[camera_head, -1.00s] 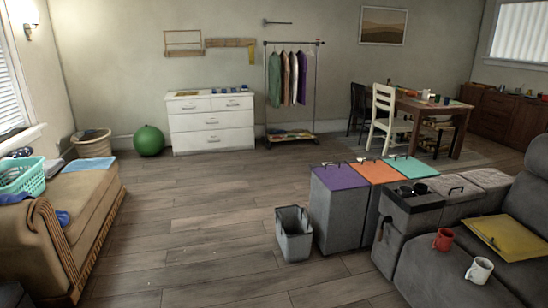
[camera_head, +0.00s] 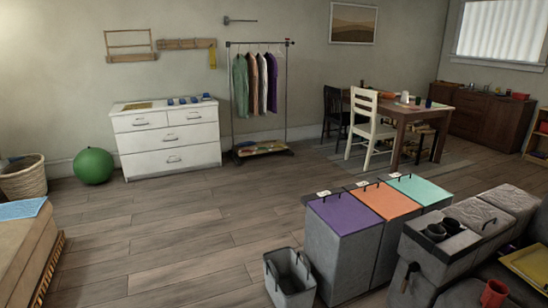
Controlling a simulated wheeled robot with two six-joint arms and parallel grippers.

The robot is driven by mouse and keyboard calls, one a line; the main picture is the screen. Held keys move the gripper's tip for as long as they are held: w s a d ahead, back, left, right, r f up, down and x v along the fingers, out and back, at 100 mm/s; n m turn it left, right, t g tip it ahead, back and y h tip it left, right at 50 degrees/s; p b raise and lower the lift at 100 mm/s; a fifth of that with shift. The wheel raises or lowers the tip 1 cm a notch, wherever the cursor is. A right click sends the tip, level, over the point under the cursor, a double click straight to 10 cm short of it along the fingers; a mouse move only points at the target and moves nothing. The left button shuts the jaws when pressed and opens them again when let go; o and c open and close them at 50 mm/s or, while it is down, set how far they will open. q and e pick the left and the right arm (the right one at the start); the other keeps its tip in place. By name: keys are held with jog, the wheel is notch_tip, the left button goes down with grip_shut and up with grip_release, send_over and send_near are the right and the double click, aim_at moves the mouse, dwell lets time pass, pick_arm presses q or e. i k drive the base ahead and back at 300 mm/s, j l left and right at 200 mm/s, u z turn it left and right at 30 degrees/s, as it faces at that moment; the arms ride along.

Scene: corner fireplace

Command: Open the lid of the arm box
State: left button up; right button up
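The likely arm box is the grey sofa armrest (camera_head: 425,258) at the lower right. Its near part has two dark cup holders, one with a dark cup in it. Behind them are two grey padded lids, the nearer lid (camera_head: 478,213) and the farther lid (camera_head: 513,197). Both look shut, and a thin dark handle shows by them. A black lever (camera_head: 411,270) is on the armrest's near side. Neither of my grippers is in view.
Three grey bins with purple (camera_head: 345,213), orange (camera_head: 385,201) and teal (camera_head: 420,189) lids stand left of the armrest. An open grey bin (camera_head: 289,280) is before them. A red mug (camera_head: 494,293) is on the sofa. The wooden floor (camera_head: 180,240) at left is clear.

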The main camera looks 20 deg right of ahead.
aim_at(482, 218)
jog(key=i+l+z, duration=0.15)
jog(key=i+z, duration=0.3)
jog(key=i+l+z, duration=0.1)
jog(key=i+z, duration=0.15)
jog(key=z, duration=0.2)
jog(key=i+j+z, duration=0.1)
jog(key=i+z, duration=0.35)
jog(key=i+j+z, duration=0.15)
jog(key=z, duration=0.35)
jog(key=i+j, duration=0.05)
jog(key=i, duration=0.05)
